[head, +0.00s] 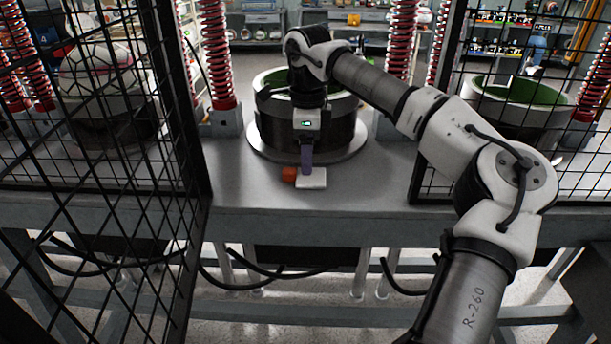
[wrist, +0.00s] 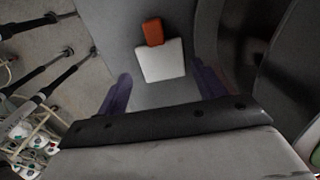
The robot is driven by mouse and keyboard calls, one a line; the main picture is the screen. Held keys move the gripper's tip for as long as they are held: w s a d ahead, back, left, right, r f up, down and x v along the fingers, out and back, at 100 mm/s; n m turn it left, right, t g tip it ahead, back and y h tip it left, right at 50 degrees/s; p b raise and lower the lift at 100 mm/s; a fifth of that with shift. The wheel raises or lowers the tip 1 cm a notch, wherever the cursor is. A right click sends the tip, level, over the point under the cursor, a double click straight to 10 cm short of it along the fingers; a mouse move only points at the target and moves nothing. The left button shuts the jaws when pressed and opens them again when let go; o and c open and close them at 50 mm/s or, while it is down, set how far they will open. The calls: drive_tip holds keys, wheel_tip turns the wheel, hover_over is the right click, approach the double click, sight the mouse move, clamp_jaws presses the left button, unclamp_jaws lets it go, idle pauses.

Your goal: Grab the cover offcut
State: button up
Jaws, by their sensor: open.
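A flat white piece (head: 312,178) lies on the grey metal table with a small orange block (head: 289,174) touching its left side. They look like the offcut, but I cannot tell whether the two are one piece. In the wrist view the white piece (wrist: 160,60) lies ahead between my fingers, with the orange block (wrist: 153,31) beyond it. My gripper (head: 306,168) points down over the white piece, its purple fingers partly covering it. The fingers (wrist: 162,76) are open and apart, one on each side, with nothing held. I cannot tell the exact height left.
A round press bowl with a green lining (head: 340,104) stands just behind the pieces. Black mesh panels (head: 190,130) flank the opening on both sides. Red springs (head: 216,55) rise beside the bowl. The table front (head: 250,190) is clear.

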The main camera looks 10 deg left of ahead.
drive_tip(key=f, duration=0.2)
drive_tip(key=f+p, duration=0.1)
drive_tip(key=f, duration=0.1)
drive_tip(key=shift+a+f, duration=0.2)
drive_tip(key=shift+f, duration=0.05)
drive_tip(key=c, duration=0.6)
drive_tip(key=shift+r, duration=0.1)
